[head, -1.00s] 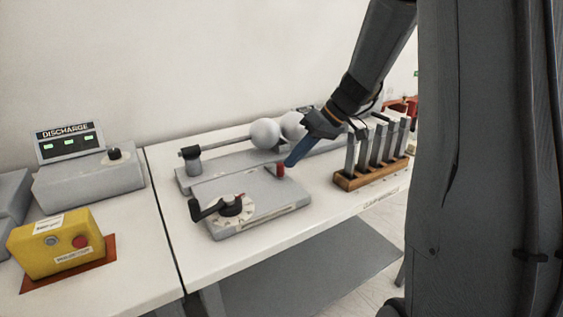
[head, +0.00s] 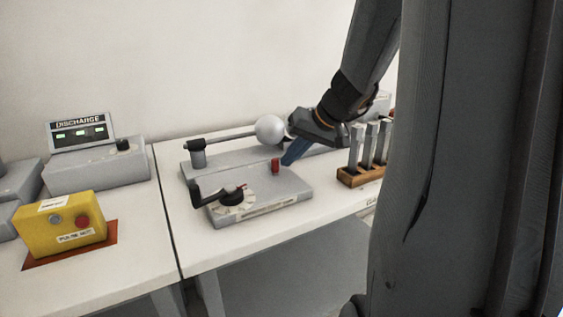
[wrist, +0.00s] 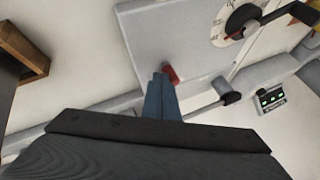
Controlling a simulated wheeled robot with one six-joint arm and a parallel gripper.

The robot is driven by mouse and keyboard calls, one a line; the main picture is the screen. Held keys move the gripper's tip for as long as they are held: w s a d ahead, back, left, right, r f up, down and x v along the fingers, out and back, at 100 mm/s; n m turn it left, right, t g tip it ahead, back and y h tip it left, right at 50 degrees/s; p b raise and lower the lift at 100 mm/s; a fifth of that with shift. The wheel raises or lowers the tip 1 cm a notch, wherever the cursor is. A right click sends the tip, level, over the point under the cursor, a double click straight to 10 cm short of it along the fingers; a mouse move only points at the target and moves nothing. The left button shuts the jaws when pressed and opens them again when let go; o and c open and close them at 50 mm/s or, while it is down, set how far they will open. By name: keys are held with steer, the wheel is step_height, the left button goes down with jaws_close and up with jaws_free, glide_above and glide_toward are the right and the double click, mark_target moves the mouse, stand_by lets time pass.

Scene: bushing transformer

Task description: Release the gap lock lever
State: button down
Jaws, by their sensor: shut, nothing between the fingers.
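The gap lock lever appears to be the small red upright piece (head: 276,166) at the back right of the grey base plate (head: 262,190). In the wrist view the red lever (wrist: 170,73) sits right at the tips of my blue fingers. My gripper (head: 286,161) is shut and empty, its fingertips just right of the lever, touching it or very close; I cannot tell which. It also shows from above in the wrist view (wrist: 161,78). A black crank (head: 207,195) on a white dial (head: 236,203) is at the plate's front left.
A white sphere (head: 270,129) on a rod stands behind the plate, close to my gripper. A wooden rack (head: 362,175) with metal bars is to the right. A yellow button box (head: 62,228) and a DISCHARGE display (head: 80,133) are on the left.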

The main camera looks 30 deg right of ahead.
steer(key=shift+a, duration=0.25)
stand_by(0.3)
steer(key=shift+s+d+f+b, duration=0.15)
steer(key=shift+d+b, duration=0.15)
steer(key=shift+d, duration=0.2)
steer(key=d, duration=0.1)
steer(key=s+d, duration=0.1)
steer(key=d, duration=0.1)
steer(key=shift+s+b, duration=0.25)
steer(key=shift+b, duration=0.1)
steer(key=v, duration=1)
steer(key=shift+a, duration=0.4)
steer(key=shift+s, duration=0.1)
